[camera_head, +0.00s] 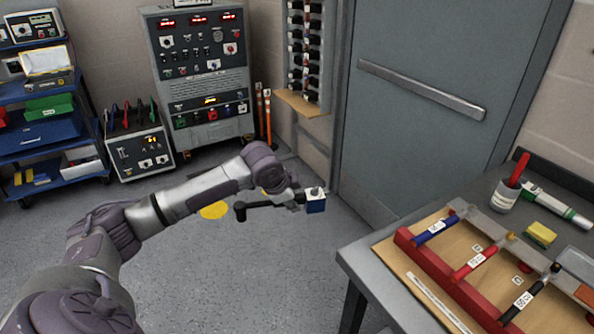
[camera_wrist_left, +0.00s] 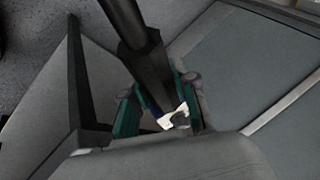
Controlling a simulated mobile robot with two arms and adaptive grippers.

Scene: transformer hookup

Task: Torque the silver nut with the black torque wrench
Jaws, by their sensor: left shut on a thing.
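My left gripper (camera_head: 298,198) is held out over the floor, left of the bench. It is shut on a dark rod-like tool (camera_head: 260,205), which also shows in the left wrist view (camera_wrist_left: 150,60) between teal-edged fingers (camera_wrist_left: 160,112). A blue part with a white patch (camera_head: 316,204) shows at the grip; I cannot tell whether it belongs to the tool. A black-handled torque wrench (camera_head: 522,300) lies in the red rack (camera_head: 445,278) on the bench, beside a red-handled wrench (camera_head: 474,262) and a blue-handled wrench (camera_head: 436,231). I cannot make out the silver nut. My right gripper is out of view.
The bench (camera_head: 364,262) also holds a cup (camera_head: 505,196), a yellow block (camera_head: 540,233) and a green-and-white tool (camera_head: 558,205). A grey door (camera_head: 430,120) and a control cabinet (camera_head: 210,90) stand behind. A blue cart (camera_head: 50,135) is at the left. Open floor lies around my left arm.

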